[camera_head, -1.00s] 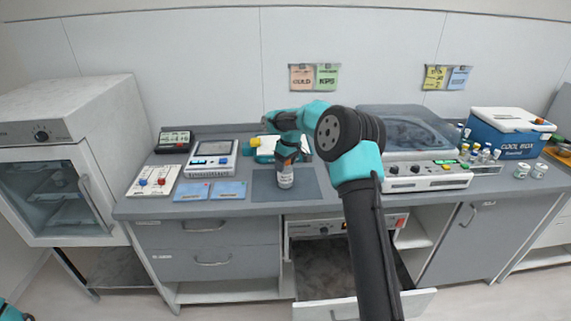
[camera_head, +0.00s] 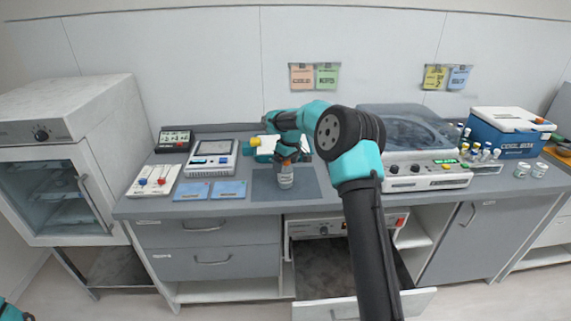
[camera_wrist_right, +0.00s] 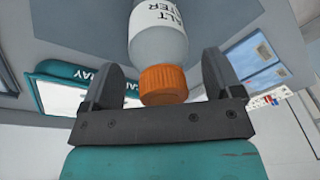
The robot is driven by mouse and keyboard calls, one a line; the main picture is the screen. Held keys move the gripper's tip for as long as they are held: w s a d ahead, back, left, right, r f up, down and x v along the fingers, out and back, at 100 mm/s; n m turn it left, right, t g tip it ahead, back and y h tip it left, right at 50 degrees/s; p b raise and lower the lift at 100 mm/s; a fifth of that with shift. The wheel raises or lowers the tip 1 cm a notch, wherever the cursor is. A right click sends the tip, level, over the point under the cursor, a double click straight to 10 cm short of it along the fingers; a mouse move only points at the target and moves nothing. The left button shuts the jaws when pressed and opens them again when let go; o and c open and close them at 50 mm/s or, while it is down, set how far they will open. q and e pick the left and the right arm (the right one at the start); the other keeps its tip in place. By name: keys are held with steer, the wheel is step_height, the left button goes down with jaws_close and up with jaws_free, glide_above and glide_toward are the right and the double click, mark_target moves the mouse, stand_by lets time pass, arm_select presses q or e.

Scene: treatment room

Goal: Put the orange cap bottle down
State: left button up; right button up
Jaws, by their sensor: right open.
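The orange cap bottle (camera_head: 286,180) stands upright on a dark grey mat (camera_head: 309,188) on the counter. Its lower body shows below my right gripper (camera_head: 287,160). The fingers are open, with a gap on each side of the cap. My left gripper is not in view; only a bit of my left arm shows at the bottom left corner.
Two blue cards (camera_head: 210,190) and a white device (camera_head: 211,158) lie left of the mat. A teal tray item (camera_head: 265,149) is behind the gripper. A centrifuge-like machine (camera_head: 428,180) stands to the right. A drawer (camera_head: 345,308) below is pulled open.

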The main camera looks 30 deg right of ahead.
step_height(320, 180, up, 12)
steer(key=s+d, duration=0.1)
steer(key=shift+s+d, duration=0.2)
steer(key=shift+s, duration=0.05)
stand_by(0.7)
